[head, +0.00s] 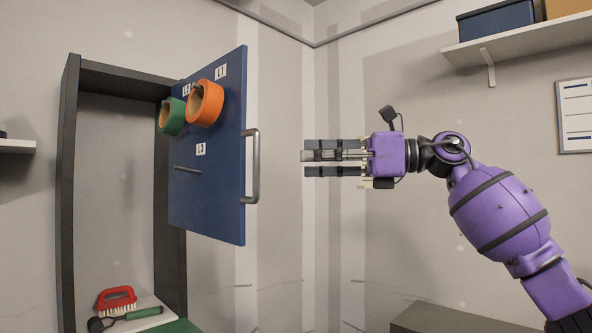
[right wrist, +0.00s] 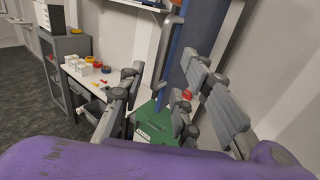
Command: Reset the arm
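My right arm is purple and comes in from the right in the head view. My right gripper (head: 310,158) points left, level in the air, with its fingers apart and nothing between them. In the right wrist view the grey fingers of the right gripper (right wrist: 166,88) also stand apart and empty. The gripper appears to the right of the blue door panel's grey handle (head: 253,166), with a visible gap between them in the head view. My left gripper is not in view.
The blue door (head: 215,200) stands open from a dark frame (head: 68,200), carrying an orange ring (head: 206,118) and a green ring (head: 164,129). A red brush (head: 116,297) lies below. A wall shelf (head: 515,44) is at upper right. Wall space around the gripper is clear.

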